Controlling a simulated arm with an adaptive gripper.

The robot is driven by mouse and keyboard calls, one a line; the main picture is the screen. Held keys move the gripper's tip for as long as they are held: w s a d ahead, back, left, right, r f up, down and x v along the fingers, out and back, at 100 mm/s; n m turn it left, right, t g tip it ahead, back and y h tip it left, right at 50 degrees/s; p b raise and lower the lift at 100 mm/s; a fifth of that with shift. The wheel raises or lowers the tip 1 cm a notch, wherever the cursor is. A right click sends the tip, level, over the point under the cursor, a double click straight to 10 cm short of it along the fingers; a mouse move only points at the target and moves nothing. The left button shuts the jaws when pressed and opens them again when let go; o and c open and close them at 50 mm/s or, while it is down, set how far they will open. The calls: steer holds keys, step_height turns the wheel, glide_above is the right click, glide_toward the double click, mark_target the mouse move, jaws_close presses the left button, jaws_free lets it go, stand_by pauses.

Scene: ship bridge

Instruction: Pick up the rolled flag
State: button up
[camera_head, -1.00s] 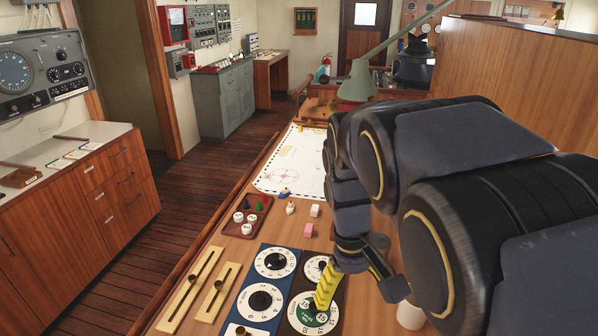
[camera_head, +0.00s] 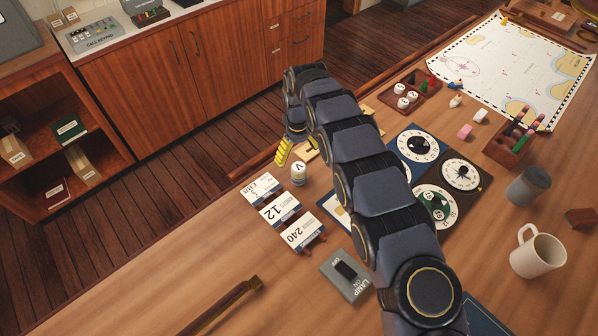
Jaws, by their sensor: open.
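A small upright white roll with a yellow band and a letter V (camera_head: 299,174) stands near the table's left edge. It looks like the rolled flag, but its details are small. My gripper (camera_head: 282,153), with yellow fingers, is just above and left of the roll in the picture, near the table edge. It appears apart from the roll and holds nothing that I can see. The fingers are seen from the side, so their gap is hard to see.
White number cards (camera_head: 281,210) stand just in front of the roll. A lamp switch box (camera_head: 345,275), dial panels (camera_head: 437,205), a white mug (camera_head: 537,252) and a grey cup (camera_head: 528,187) are on the table (camera_head: 270,255). A chart (camera_head: 510,65) lies at the back.

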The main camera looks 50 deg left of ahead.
mark_target(299, 167)
steer(key=f, duration=0.7)
steer(key=shift+s+d+f, duration=0.15)
steer(key=shift+d+f, duration=0.15)
steer(key=c, duration=1.1)
